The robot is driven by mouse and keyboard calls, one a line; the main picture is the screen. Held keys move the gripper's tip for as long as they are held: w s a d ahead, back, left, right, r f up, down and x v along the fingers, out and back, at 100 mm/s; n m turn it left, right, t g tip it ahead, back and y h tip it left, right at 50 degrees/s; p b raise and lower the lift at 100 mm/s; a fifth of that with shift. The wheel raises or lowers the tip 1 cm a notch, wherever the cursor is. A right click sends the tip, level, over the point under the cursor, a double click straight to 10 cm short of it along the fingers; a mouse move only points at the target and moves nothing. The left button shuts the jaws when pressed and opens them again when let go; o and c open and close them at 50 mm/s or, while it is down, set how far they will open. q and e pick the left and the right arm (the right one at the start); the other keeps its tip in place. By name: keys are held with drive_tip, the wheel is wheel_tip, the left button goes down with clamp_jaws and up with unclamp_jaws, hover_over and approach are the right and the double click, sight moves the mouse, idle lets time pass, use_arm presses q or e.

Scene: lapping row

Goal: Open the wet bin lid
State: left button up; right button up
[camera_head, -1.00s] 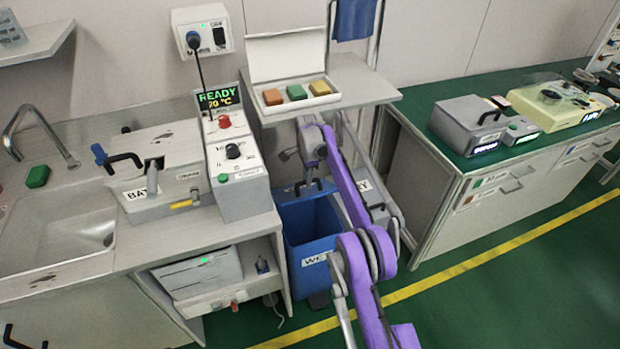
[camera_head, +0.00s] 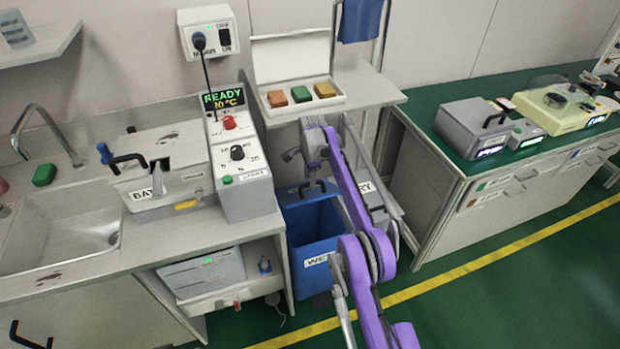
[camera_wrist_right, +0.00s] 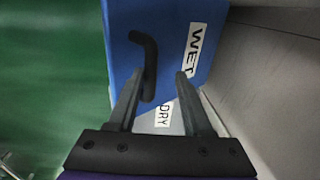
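The blue wet bin (camera_head: 314,278) stands under the small shelf in the head view, its label partly covered by my right arm. Its lid (camera_head: 292,193) appears tilted up at the back, with a dark blue opening below it. My right gripper (camera_head: 313,176) is over the lid, small and partly hidden. In the right wrist view my right gripper (camera_wrist_right: 159,76) has its fingers apart. The black lid handle (camera_wrist_right: 149,60) shows near the left finger, partly between the fingers; contact is unclear. The blue face with the WET label (camera_wrist_right: 194,50) is beyond. My left gripper is not in view.
The grey dry bin stands right of the wet bin, its DRY label (camera_wrist_right: 163,114) showing in the wrist view. A shelf (camera_head: 375,98) with a tray of coloured blocks hangs above. A cabinet (camera_head: 240,268) is left, a green-topped bench (camera_head: 440,165) right. Green floor is open in front.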

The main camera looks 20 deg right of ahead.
wheel_tip(320, 180, up, 11)
drive_tip(key=p, duration=0.3)
drive_tip(key=shift+s, duration=0.4)
